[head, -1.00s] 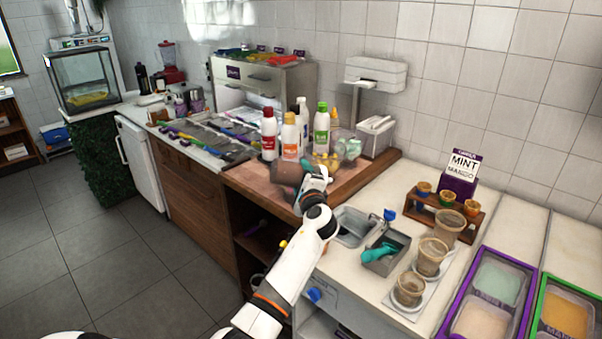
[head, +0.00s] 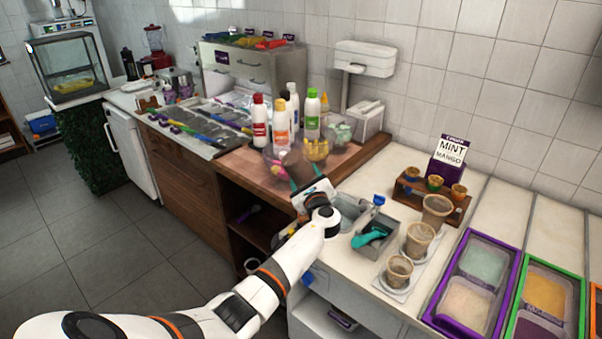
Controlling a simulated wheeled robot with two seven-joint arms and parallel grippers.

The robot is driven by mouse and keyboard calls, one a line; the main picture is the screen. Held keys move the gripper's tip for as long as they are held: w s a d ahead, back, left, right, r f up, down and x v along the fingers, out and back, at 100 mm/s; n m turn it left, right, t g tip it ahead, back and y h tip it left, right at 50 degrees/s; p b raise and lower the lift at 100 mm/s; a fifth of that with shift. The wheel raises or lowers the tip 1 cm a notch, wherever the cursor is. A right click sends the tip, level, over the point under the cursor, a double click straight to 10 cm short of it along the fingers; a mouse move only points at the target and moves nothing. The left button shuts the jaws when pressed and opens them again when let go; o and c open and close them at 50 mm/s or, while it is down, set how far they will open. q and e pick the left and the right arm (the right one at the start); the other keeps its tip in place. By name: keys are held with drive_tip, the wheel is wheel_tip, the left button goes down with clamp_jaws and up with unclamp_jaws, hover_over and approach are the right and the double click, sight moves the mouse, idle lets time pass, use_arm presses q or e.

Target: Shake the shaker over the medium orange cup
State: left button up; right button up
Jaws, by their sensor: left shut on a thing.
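My left gripper (head: 305,178) is shut on a brownish shaker (head: 296,167) above the wooden counter, in front of the sauce bottles. Part of the shaker is hidden by the gripper. The middle one, the medium orange cup (head: 419,240), is between the small cup (head: 399,270) and the large cup (head: 437,211). The shaker is left of these cups and apart from them. My right gripper is not in view.
A metal bin with a teal scoop (head: 371,237) stands between my left arm and the cups. A wooden rack (head: 425,196) holds three little cups behind them. Sauce bottles (head: 260,123) stand behind the shaker. Purple-framed topping tubs (head: 470,286) are at the right.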

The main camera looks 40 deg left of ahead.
sight(307, 162)
use_arm(q)
drive_tip(key=shift+w+d+f+m, duration=0.15)
drive_tip(key=shift+w+m, duration=0.05)
drive_tip(key=shift+m, duration=0.2)
wheel_tip(307, 162, up, 7)
drive_tip(key=p, duration=0.6)
drive_tip(key=shift+r+p, duration=0.2)
drive_tip(key=shift+p, duration=0.15)
drive_tip(key=shift+f+b, duration=3.3)
drive_tip(key=shift+f, duration=0.4)
wheel_tip(307, 162, up, 8)
drive_tip(key=p, duration=0.7)
drive_tip(key=shift+s+d+f, duration=0.15)
drive_tip(key=shift+f, duration=0.05)
